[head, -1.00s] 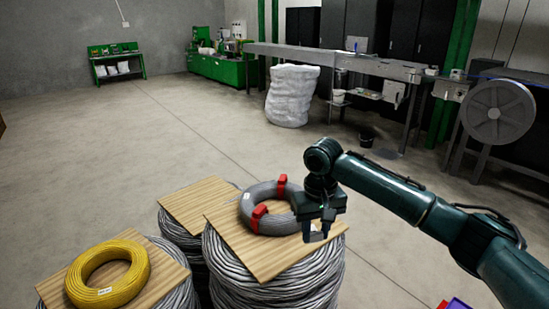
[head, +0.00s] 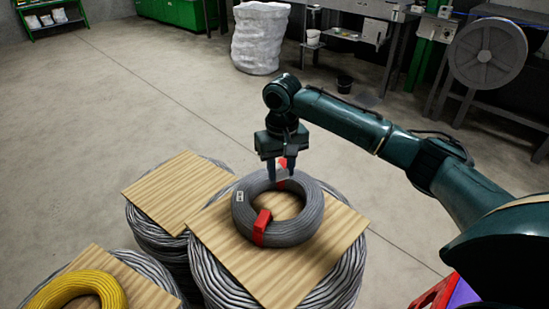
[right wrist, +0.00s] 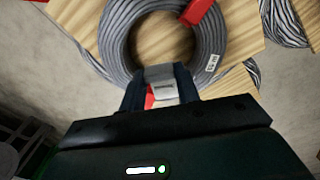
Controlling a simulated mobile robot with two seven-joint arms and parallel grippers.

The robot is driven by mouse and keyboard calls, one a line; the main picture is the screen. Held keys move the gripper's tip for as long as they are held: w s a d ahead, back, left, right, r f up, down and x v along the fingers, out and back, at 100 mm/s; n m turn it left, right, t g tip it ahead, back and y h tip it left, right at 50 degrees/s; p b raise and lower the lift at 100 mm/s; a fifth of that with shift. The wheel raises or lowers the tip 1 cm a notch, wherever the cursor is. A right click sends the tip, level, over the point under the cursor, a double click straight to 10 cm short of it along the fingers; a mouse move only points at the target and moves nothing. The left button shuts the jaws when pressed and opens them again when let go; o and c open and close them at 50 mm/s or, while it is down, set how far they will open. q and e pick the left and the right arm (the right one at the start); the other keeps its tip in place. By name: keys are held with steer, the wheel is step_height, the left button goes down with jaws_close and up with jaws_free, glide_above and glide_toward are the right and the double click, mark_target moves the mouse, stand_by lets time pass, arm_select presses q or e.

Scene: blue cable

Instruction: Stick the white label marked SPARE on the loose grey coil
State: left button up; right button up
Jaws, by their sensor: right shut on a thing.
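The loose grey coil (head: 299,221) lies flat on a wooden board, with two red straps (head: 262,227) around it. It also shows in the right wrist view (right wrist: 119,43). My right gripper (head: 284,178) points down at the coil's far side, by the far red strap. I cannot tell whether the piece touches the coil. My left gripper is out of view.
The wooden board (head: 230,254) rests on a large cable drum coil. Another board (head: 165,186) is bare at left. A yellow coil (head: 108,287) lies on a board at lower left. A red and purple container (head: 440,293) is at lower right.

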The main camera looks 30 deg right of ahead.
steer(key=shift+s+f, duration=0.3)
steer(key=shift+f, duration=0.25)
steer(key=shift+w+f, duration=0.1)
steer(key=shift+f, duration=2.1)
steer(key=shift+f, duration=1.55)
stand_by(3.7)
